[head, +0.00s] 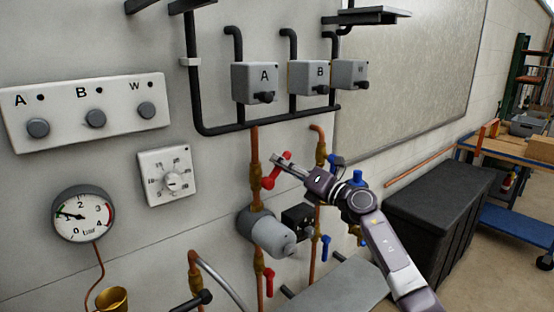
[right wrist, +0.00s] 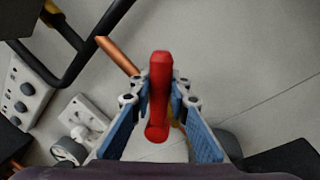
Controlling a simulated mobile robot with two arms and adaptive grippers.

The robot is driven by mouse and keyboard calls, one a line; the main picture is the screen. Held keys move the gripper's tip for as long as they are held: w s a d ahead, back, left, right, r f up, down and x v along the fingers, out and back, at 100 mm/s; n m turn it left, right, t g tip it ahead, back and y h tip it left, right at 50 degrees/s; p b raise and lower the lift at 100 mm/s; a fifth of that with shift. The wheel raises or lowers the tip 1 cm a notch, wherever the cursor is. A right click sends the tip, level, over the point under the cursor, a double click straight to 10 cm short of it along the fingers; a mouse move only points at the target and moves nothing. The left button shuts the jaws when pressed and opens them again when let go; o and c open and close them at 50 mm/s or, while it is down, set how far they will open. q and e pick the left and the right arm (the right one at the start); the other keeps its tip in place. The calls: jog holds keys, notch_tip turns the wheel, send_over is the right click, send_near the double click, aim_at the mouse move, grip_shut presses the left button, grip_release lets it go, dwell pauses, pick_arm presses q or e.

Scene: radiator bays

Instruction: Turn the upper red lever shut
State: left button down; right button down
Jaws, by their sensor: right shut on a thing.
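The upper red lever (head: 268,182) sits at a brass valve on the left copper pipe (head: 255,145), above the grey pump (head: 266,232). It slants up and to the right, away from the pipe. My right gripper (head: 281,165) is shut on the lever's outer part. In the right wrist view the red lever (right wrist: 159,95) stands between the blue-padded fingers of the right gripper (right wrist: 160,88). The fingers hide part of the lever in the head view. A lower red lever (head: 269,283) hangs along the same pipe below the pump. My left gripper is not in view.
Blue levers (head: 325,247) sit on the right-hand pipe, close to my right arm. Grey boxes A (head: 254,80), B and W are above. A pressure gauge (head: 82,213) and dial (head: 165,172) are at left. A black chest (head: 435,205) stands at right.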

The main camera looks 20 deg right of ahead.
jog(key=shift+w+d+f+m+t+h+p, duration=0.1)
jog(key=shift+d+f+m+t+h+p, duration=0.3)
jog(key=shift+f+m, duration=0.95)
jog(key=shift+w+d+f+m+t+h+p, duration=0.25)
jog(key=shift+m+p, duration=0.4)
jog(key=shift+m, duration=1.6)
jog(key=shift+d+f+m+t+h+p, duration=0.15)
jog(key=shift+d+f+m+h+p, duration=0.55)
jog(key=shift+m, duration=1.1)
jog(key=shift+a+f+y, duration=0.25)
jog(key=shift+a+f, duration=0.05)
jog(key=shift+a, duration=0.05)
jog(key=c, duration=1.8)
grip_release()
jog(key=shift+r, duration=0.1)
jog(key=v, duration=1.2)
jog(key=shift+s, duration=0.1)
